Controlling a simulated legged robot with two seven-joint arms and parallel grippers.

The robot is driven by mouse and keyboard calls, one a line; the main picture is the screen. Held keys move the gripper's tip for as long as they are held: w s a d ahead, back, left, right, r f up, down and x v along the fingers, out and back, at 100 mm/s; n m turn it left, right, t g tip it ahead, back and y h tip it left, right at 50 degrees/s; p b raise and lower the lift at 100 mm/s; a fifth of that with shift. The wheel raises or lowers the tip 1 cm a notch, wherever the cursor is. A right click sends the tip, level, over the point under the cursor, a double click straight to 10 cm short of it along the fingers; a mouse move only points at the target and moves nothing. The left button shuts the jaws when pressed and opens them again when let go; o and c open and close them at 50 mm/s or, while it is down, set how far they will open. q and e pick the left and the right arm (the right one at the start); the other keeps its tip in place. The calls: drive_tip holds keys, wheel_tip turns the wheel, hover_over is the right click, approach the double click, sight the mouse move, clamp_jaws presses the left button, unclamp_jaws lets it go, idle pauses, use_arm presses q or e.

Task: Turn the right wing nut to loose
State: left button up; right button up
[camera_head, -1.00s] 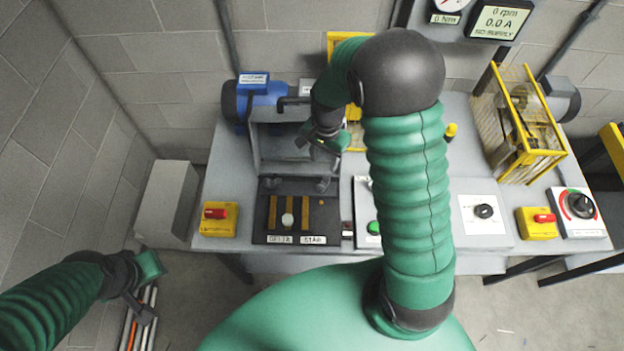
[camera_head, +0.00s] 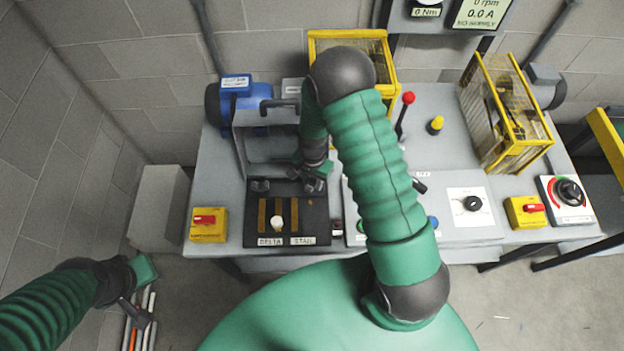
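A black terminal board (camera_head: 316,237) marked DELTA and STAR lies at the front of the bench, with upright brass strips and a pale round knob (camera_head: 277,222) on it. A small dark wing nut (camera_head: 260,186) shows at its back left, below a raised grey cover (camera_head: 264,119) with a dark handle. My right gripper (camera_head: 314,183) is low over the back right of the board. The right wing nut is not clear there, and the gripper seems to hide it. I cannot tell whether the fingers touch it. My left gripper (camera_head: 148,290) is open and empty, off the bench at lower left.
A blue motor (camera_head: 228,100) stands behind the cover. Yellow boxes with red switches (camera_head: 208,225) (camera_head: 526,211) sit at the bench's front. A red-topped lever (camera_head: 407,98), yellow button (camera_head: 436,124) and yellow cage (camera_head: 500,115) stand to the right. My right arm hides the bench's middle.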

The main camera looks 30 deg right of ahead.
drive_tip(key=shift+d, duration=0.1)
drive_tip(key=shift+c, duration=2.3)
drive_tip(key=shift+a+r, duration=0.1)
drive_tip(key=shift+a, duration=0.5)
clamp_jaws()
drive_tip(key=shift+s+d, duration=0.1)
drive_tip(key=shift+d, duration=0.05)
